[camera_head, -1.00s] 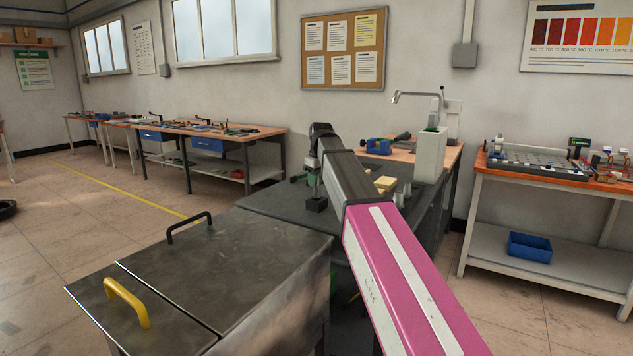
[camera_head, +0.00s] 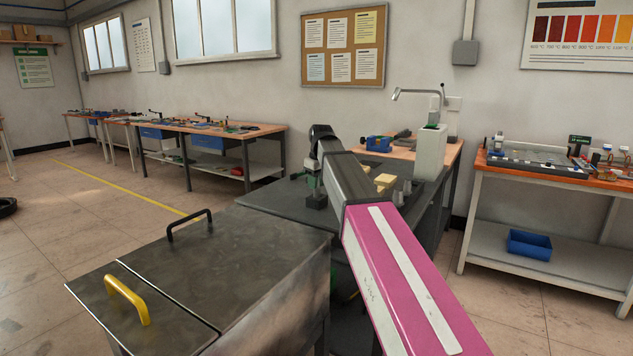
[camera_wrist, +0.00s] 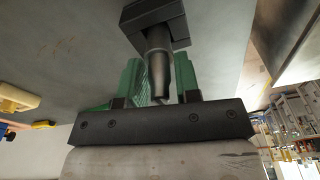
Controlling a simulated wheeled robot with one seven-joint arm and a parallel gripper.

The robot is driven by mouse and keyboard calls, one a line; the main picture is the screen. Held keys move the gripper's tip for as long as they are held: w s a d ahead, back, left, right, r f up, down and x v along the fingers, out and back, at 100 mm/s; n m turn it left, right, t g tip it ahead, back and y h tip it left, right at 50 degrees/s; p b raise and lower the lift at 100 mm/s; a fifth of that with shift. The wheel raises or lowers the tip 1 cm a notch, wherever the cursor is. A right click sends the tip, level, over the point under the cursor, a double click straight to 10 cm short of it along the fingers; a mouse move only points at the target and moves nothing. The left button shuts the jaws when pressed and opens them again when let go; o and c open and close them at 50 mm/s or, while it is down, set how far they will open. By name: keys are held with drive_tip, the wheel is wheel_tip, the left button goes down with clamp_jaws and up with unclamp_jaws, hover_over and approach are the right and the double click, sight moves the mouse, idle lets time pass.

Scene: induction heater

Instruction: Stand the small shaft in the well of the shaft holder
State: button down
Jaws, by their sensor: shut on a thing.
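My gripper (camera_wrist: 162,82), with two green finger pads, is shut on the small shaft (camera_wrist: 159,65) in the wrist view. The shaft is a dark grey metal cylinder with a narrower end towards the palm. Its other end meets a dark square block, the shaft holder (camera_wrist: 152,18), at the top of that view. The shaft looks in line with the block, but how deep it sits in the well is hidden. In the head view my gripper (camera_head: 315,181) points down just above the dark holder (camera_head: 316,201) on the grey bench top; the shaft is too small to make out there.
The grey bench top (camera_head: 285,207) also carries yellowish blocks (camera_head: 385,180) and grey cylinders right of my gripper, partly behind my arm. A metal cabinet (camera_head: 240,260) with a yellow handle (camera_head: 127,300) stands in front. A blue vise (camera_head: 378,143) is farther back.

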drive_tip(key=shift+f, duration=0.8)
drive_tip(key=c, duration=0.8)
unclamp_jaws()
drive_tip(key=shift+o, duration=0.2)
wheel_tip(320, 180, up, 11)
drive_tip(key=shift+s+d+f, duration=0.15)
drive_tip(key=shift+s+d, duration=0.3)
